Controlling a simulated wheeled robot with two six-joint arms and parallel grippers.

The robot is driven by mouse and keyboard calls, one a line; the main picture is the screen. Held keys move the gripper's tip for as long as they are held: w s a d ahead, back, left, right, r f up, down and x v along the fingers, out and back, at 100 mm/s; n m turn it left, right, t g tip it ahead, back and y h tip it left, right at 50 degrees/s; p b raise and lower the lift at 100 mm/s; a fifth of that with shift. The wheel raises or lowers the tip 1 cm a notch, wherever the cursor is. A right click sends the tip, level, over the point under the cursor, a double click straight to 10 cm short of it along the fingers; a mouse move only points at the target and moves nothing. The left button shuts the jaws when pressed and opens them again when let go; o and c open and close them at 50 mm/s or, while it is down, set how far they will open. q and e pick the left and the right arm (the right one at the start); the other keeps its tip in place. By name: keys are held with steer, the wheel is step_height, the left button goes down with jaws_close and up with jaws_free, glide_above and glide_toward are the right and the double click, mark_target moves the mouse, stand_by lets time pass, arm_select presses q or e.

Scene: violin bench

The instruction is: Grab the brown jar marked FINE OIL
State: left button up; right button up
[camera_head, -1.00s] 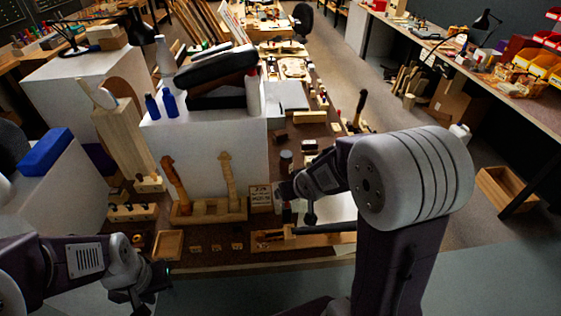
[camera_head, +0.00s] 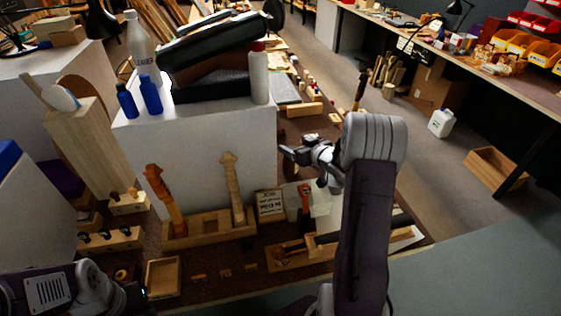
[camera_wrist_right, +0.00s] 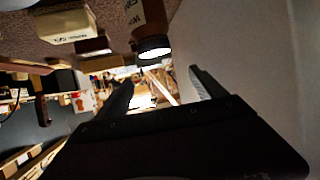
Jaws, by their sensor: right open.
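In the right wrist view a brown jar (camera_wrist_right: 148,14) with a dark, pale-topped cap (camera_wrist_right: 153,48) shows at the top, cut off by the frame edge. Part of a pale label faces me, but I cannot read it. My right gripper (camera_wrist_right: 160,80) is open, its fingers apart with nothing between them; the jar's cap is just beyond the fingertips. In the head view my right gripper (camera_head: 292,155) is beside the right face of the white block, and I cannot make out the jar there. My left gripper (camera_head: 130,294) is dark and partly hidden at lower left.
A large white block (camera_head: 195,155) carries blue bottles (camera_head: 150,94), a white bottle (camera_head: 258,75) and a black case (camera_head: 210,85). A wooden rack (camera_head: 208,228) and a small sign (camera_head: 270,205) stand in front. A pale block (camera_wrist_right: 66,23) is near the jar.

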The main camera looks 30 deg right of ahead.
steer(key=b, duration=0.2)
glide_above(290, 168)
steer(key=s+d, duration=0.2)
step_height(290, 168, down, 4)
steer(key=f, duration=0.1)
steer(key=w+f, duration=0.1)
steer(key=f, duration=0.2)
steer(key=shift+w+a+f, duration=0.2)
steer(key=shift+w, duration=0.05)
steer(key=shift+w+d, duration=0.1)
steer(key=shift+w, duration=0.1)
steer(key=b+x, duration=0.1)
steer(key=x, duration=0.5)
arm_select(q)
steer(key=f, duration=0.3)
steer(key=shift+s+f, duration=0.15)
steer(key=shift+s, duration=0.05)
arm_select(e)
steer(key=c, duration=1.6)
